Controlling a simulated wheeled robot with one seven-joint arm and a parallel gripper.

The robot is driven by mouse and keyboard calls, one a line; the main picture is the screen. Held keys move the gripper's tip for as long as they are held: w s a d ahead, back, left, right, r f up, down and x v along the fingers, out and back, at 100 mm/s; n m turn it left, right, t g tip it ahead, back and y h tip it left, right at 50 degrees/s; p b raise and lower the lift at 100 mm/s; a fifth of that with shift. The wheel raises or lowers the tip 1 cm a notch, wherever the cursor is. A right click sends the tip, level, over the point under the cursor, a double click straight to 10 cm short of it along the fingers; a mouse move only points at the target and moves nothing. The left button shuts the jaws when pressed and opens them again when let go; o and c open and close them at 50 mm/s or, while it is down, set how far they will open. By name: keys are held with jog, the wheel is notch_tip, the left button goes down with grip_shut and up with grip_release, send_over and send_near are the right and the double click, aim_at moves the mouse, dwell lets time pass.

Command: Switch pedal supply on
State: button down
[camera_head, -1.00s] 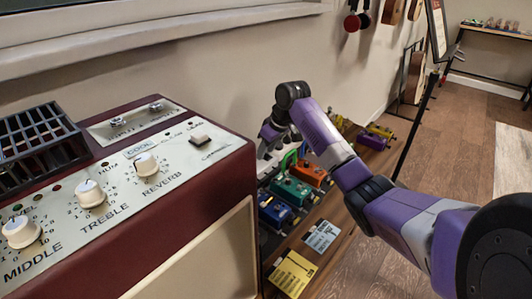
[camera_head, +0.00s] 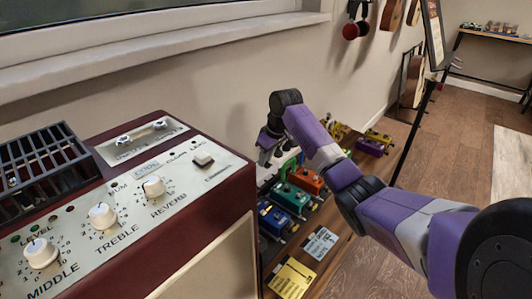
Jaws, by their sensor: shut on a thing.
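My arm reaches from the lower right over the pedals, and my gripper (camera_head: 265,156) points down behind the amplifier's right edge. The fingers show small and their tips are partly hidden. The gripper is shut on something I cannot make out. A pale, box-like thing (camera_head: 265,178) shows just below it at the board's near-wall end; it may be the pedal supply. No switch or lit lamp on it can be told. Pedals stand beside it on the wooden board: green (camera_head: 291,197), blue (camera_head: 274,218), orange (camera_head: 307,180) and others.
The maroon amplifier (camera_head: 212,222) with its knobs fills the left and hides part of the board. Yellow (camera_head: 293,279) and white (camera_head: 320,243) cards lie on the board's front. A dark stand (camera_head: 412,125) rises behind my arm. Wooden floor (camera_head: 440,150) lies open at the right.

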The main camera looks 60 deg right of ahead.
jog(key=shift+w+r+g+p, duration=0.3)
jog(key=shift+g+p, duration=0.2)
jog(key=shift+p, duration=0.45)
jog(key=shift+w+d+f+g+y+p, duration=0.1)
jog(key=shift+f+g+y+p, duration=0.35)
jog(key=shift+g, duration=0.45)
jog(key=shift+r, duration=0.1)
jog(key=c, duration=1.3)
grip_release()
jog(key=r, duration=0.2)
jog(key=r+p, duration=0.1)
jog(key=r, duration=0.2)
jog(key=r+p, duration=0.1)
jog(key=r, duration=0.1)
jog(key=shift+s+r, duration=0.25)
jog(key=shift+r, duration=0.15)
